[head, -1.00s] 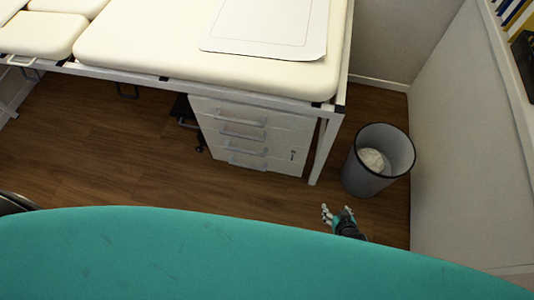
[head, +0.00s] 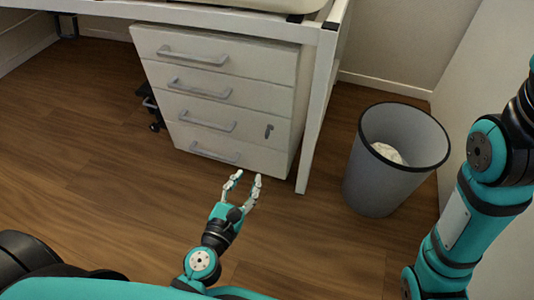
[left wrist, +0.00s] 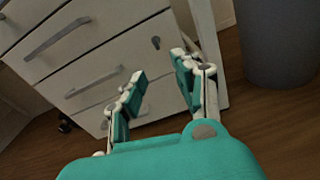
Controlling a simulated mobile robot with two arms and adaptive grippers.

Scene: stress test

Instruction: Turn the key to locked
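A small dark key (head: 268,131) sits in the lock on the right side of the white drawer cabinet front (head: 255,97). It also shows in the left wrist view (left wrist: 155,42), too small to tell which way it is turned. My left gripper (head: 248,176) is open and empty, in front of the cabinet and lower in the picture than the key. In the left wrist view its two fingers (left wrist: 158,85) stand apart, pointing toward the cabinet, with the key beyond them. My right arm (head: 470,225) shows at the right, but its gripper is out of view.
A grey waste bin (head: 375,180) with pale contents stands right of the cabinet. A white table leg (head: 313,120) runs between cabinet and bin. Drawer handles (head: 205,122) stick out left of the key. The wood floor in front (head: 110,190) is clear.

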